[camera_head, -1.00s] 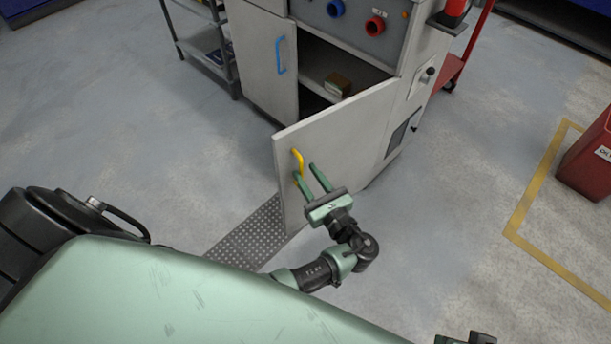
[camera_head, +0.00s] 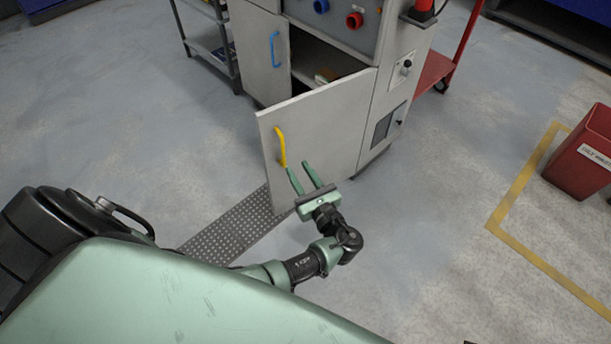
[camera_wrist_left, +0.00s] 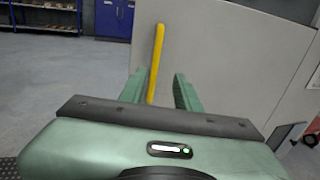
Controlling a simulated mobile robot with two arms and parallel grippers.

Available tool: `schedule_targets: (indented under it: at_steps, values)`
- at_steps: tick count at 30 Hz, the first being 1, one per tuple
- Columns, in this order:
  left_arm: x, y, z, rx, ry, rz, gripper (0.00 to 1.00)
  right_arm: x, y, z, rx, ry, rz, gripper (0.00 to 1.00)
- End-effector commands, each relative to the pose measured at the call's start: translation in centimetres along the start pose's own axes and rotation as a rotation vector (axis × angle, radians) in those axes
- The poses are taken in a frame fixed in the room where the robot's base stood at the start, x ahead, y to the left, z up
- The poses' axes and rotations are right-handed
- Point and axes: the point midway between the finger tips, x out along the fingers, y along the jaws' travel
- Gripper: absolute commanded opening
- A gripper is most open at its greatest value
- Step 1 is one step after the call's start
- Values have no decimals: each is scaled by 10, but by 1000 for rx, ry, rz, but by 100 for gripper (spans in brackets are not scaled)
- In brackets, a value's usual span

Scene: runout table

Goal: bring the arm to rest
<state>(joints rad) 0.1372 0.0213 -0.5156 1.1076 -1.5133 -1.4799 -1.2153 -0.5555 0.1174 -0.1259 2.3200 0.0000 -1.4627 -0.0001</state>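My left gripper (camera_head: 298,168) is open and empty, in front of the yellow handle (camera_head: 280,147) on the cabinet's open door (camera_head: 325,135). In the head view its fingertips are near the handle's lower end. I cannot tell whether they touch it. In the left wrist view, the yellow handle (camera_wrist_left: 156,60) appears upright between the two spread fingers of the left gripper (camera_wrist_left: 159,80), with the pale door (camera_wrist_left: 235,60) behind. My right gripper is not in view.
The grey cabinet (camera_head: 257,55) has a shut door with a blue handle (camera_head: 275,49). A perforated floor strip (camera_head: 225,235) runs under the open door. A red bin (camera_head: 582,155) stands at the right by yellow floor lines. Floor between is clear.

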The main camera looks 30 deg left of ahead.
Motion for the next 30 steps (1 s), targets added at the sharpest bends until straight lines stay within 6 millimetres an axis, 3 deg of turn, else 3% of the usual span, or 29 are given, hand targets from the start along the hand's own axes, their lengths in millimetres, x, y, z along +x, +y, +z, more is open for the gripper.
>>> schedule_targets:
  at_steps: [21,23,26,30]
  values:
    - [3,6,-4,-24,22,11,32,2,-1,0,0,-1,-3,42]
    - [0,16,-12,-83,73,37,32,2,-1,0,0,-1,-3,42]
    - [-10,48,-37,-285,232,133,32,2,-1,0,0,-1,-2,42]
    - [-46,102,-76,-723,529,386,32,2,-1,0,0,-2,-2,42]
